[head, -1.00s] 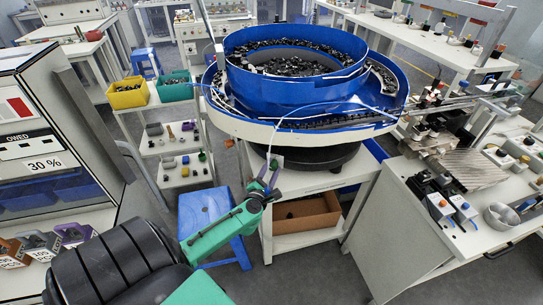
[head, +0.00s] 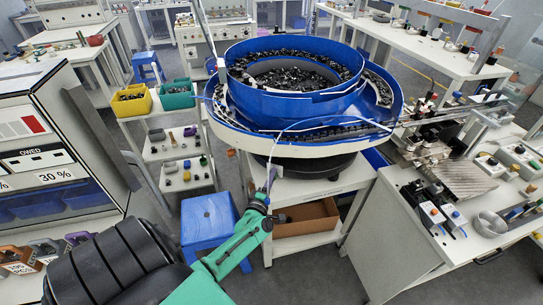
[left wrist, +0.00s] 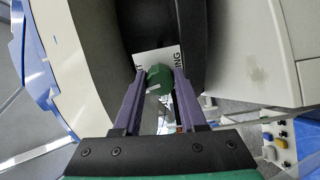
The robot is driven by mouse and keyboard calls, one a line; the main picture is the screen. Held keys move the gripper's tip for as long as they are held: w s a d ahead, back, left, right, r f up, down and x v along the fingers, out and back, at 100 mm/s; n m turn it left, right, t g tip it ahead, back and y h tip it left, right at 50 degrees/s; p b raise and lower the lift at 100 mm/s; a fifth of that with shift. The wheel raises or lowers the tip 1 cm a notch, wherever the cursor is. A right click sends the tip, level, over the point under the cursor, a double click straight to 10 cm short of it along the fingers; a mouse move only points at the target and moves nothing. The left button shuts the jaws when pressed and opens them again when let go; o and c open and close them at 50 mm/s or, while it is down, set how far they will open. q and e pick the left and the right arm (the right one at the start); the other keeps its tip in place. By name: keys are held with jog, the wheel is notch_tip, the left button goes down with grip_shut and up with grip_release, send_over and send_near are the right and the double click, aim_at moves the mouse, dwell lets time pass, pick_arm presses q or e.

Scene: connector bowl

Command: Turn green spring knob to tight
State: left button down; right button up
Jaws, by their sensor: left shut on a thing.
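The green spring knob (left wrist: 159,78) sits in front of a white label plate (left wrist: 150,62) with partly hidden black lettering, under the feeder bowl. My left gripper (left wrist: 160,86) is shut on the knob, with one purple finger on each side of it. In the head view my left gripper (head: 270,179) is just below the rim of the blue feeder bowl (head: 290,110), by its dark base. The knob is too small and covered to make out there. My right gripper is not in view.
A blue stool (head: 207,220) stands left of my forearm. A cardboard box (head: 305,217) is on the shelf under the bowl. A white bench (head: 405,240) with small devices is at the right, and a shelf cart (head: 178,150) with bins is at the left.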

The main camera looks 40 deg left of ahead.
pick_arm(q)
jog(key=shift+m, duration=0.8)
jog(key=shift+f, duration=0.1)
jog(key=shift+c, duration=2.3)
grip_release()
jog(key=v, duration=1.4)
jog(key=shift+s+d, duration=0.15)
jog(key=shift+s, duration=0.1)
